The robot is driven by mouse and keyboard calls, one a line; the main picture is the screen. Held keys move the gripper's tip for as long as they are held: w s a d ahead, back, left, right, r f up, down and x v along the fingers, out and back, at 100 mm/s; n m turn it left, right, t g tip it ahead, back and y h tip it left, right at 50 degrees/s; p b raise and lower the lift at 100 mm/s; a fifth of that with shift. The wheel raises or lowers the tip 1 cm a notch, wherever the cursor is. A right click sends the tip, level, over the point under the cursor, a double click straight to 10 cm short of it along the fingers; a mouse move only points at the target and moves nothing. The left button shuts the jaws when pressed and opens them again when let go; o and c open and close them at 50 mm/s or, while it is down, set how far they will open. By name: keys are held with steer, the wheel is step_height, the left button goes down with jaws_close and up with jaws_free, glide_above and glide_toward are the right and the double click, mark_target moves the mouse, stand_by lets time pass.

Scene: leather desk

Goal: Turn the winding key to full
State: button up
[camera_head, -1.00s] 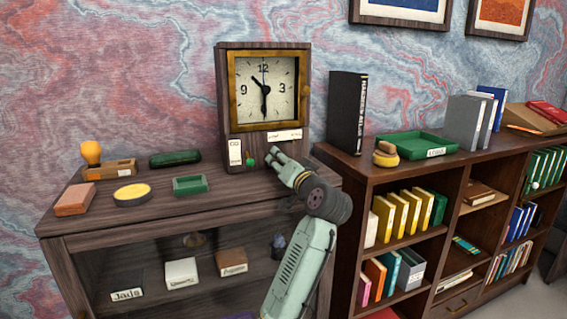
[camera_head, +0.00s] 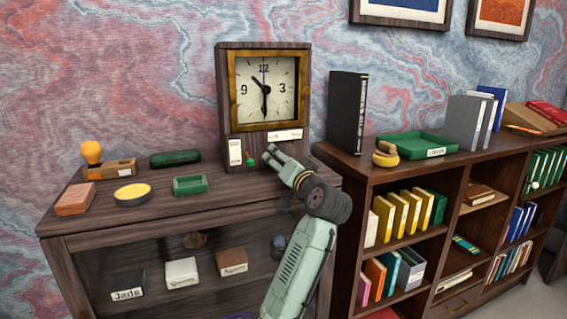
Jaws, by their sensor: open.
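A wooden clock (camera_head: 222,90) with a brass-framed square dial stands upright at the back of the dark wooden cabinet. Its lower panel carries white labels. A small green knob-like piece (camera_head: 250,160), which may be the winding key, shows low on the clock's front; its exact shape and angle are too small to tell. My gripper (camera_head: 269,153) is open and empty in front of the clock's lower panel, its tips just right of the green piece. I see no clear contact between them.
On the cabinet top (camera_head: 135,215), left of the clock, lie a green case (camera_head: 175,158), a green tray (camera_head: 190,185), a yellow round tin (camera_head: 133,194), a reddish block (camera_head: 74,200) and a wooden holder (camera_head: 110,170). A bookcase (camera_head: 400,175) stands to the right.

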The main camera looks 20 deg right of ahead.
steer(key=shift+f, duration=0.1)
steer(key=s, duration=0.8)
steer(key=shift+d, duration=0.15)
